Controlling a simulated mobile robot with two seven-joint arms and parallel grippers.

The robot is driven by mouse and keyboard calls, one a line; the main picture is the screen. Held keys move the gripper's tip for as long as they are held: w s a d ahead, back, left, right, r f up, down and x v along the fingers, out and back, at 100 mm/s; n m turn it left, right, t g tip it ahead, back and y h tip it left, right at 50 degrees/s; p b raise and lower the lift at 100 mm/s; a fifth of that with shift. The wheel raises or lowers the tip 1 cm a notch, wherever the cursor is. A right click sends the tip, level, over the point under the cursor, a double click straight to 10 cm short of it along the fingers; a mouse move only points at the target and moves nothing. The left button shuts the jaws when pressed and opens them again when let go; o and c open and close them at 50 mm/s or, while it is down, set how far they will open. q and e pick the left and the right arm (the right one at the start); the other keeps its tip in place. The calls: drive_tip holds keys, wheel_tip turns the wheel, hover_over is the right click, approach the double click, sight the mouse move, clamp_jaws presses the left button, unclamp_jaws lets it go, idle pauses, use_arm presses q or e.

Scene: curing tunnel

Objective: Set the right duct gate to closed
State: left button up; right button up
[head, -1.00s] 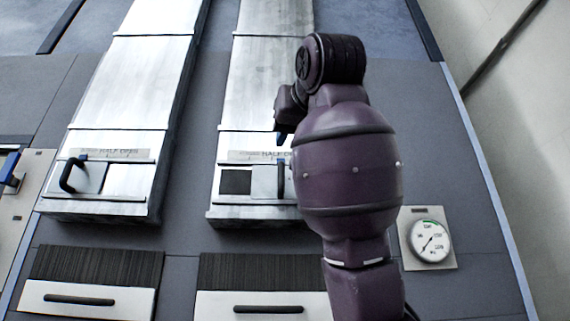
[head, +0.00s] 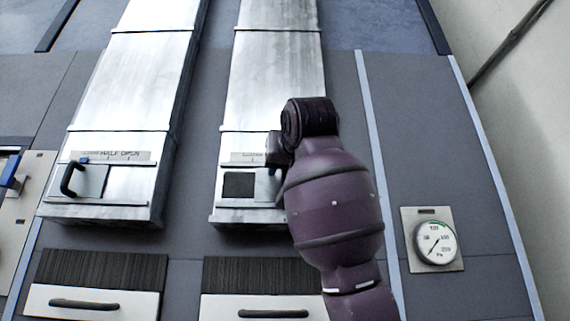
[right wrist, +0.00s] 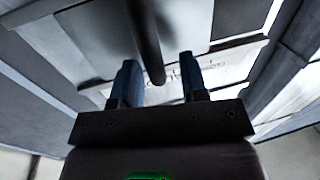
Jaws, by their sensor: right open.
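The right duct (head: 272,95) carries the right duct gate, a sliding metal plate (head: 263,184), near its lower end. A dark square opening (head: 238,185) shows left of the plate. The scale strip (head: 245,157) above is partly hidden by my right arm, as is the gate's handle. My right gripper (right wrist: 159,65) is open in the right wrist view. The dark handle bar (right wrist: 146,42) reaches down between its two blue fingers, with gaps visible on both sides. In the head view its fingers are mostly hidden. My left gripper is not in view.
The left duct (head: 148,85) has a similar gate with a black handle (head: 70,178), marked HALF OPEN. Below are drawer-like panels with black handles (head: 84,304). A round gauge (head: 435,242) is at right. A panel with a blue part (head: 10,170) is at far left.

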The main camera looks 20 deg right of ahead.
clamp_jaws()
idle(0.4)
